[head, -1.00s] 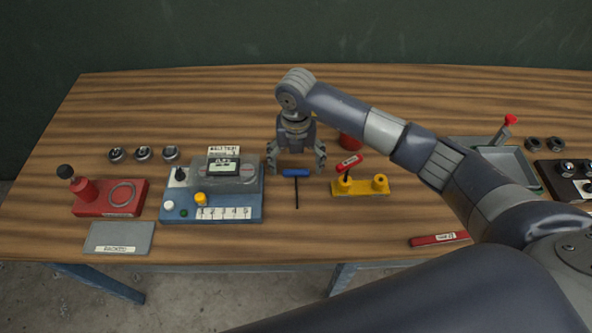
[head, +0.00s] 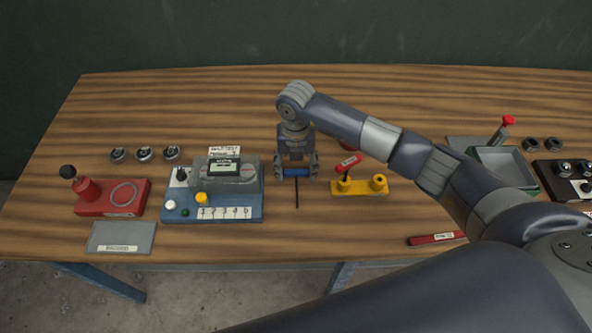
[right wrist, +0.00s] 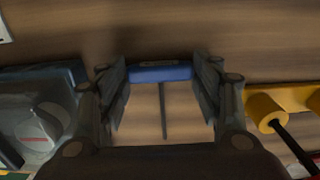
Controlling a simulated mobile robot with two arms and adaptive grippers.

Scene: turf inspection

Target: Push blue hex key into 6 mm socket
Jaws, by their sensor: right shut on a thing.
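The blue hex key (head: 296,172) has a blue T-handle and a dark shaft pointing toward the table's front edge. In the right wrist view the blue handle (right wrist: 160,74) lies crosswise between the fingers, with the shaft hanging clear below it. My right gripper (head: 296,176) is shut on the handle, a finger at each end; its fingers also show in the right wrist view (right wrist: 161,82). A yellow block with two sockets (head: 360,187) stands just right of the key. A red-handled key (head: 348,162) stands in its left socket; its right socket (head: 379,180) looks empty. My left gripper is not in view.
A blue tester (head: 212,208) with a grey meter stands left of the key. A red stand (head: 112,197) and a grey plate (head: 121,237) are farther left. A red labelled bar (head: 436,239) lies front right. A grey tray (head: 503,165) is at right.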

